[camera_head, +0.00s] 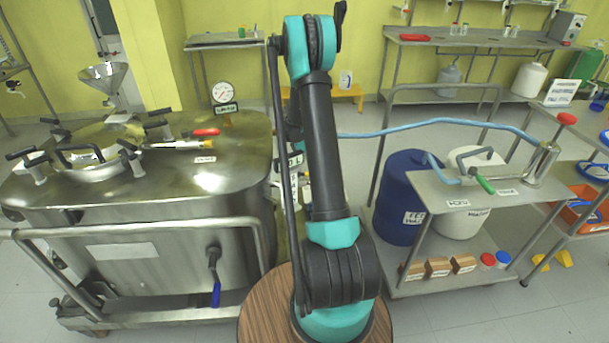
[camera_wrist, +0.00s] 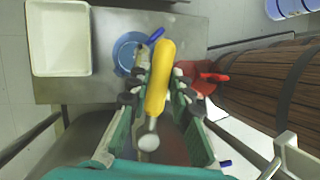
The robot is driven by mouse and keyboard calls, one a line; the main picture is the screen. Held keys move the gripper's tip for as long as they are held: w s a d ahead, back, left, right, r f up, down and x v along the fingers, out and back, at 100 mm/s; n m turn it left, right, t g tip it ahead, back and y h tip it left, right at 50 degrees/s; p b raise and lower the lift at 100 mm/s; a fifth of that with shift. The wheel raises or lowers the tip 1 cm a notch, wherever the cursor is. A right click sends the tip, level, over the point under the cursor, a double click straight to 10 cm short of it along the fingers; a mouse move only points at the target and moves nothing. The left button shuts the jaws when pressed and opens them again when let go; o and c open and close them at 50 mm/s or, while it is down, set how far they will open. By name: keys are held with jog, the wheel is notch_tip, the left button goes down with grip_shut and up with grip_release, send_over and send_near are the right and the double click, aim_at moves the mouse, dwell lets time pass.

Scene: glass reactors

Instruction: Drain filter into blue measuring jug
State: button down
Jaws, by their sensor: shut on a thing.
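In the wrist view, my gripper (camera_wrist: 158,92) is shut on a yellow elongated handle (camera_wrist: 160,65). A short metal stem with a pale rounded end (camera_wrist: 148,142) shows at the near end of the handle. Below and beyond the fingers, a round blue vessel (camera_wrist: 128,50) with a blue handle, which looks like the blue measuring jug, stands on a grey metal surface (camera_wrist: 100,18). It is partly hidden by my gripper and the yellow handle. I cannot make out the filter body or any liquid flow. My gripper does not show in the head view.
In the wrist view, a white tray (camera_wrist: 58,68) lies left, a red vessel (camera_wrist: 203,84) is right of my fingers, and a wooden barrel (camera_wrist: 275,85) fills the right side. In the head view, a steel tank (camera_head: 150,250) stands left and a metal trolley (camera_head: 430,190) right.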

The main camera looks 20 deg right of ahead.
jog(key=shift+w+d+n+t, duration=0.15)
jog(key=shift+w+n+t, duration=0.15)
jog(key=shift+w+n, duration=0.45)
jog(key=shift+s, duration=0.15)
jog(key=c, duration=1.3)
grip_release()
jog(key=shift+c, duration=0.2)
jog(key=v, duration=1.2)
jog(key=shift+a, duration=0.25)
jog(key=shift+f, duration=0.1)
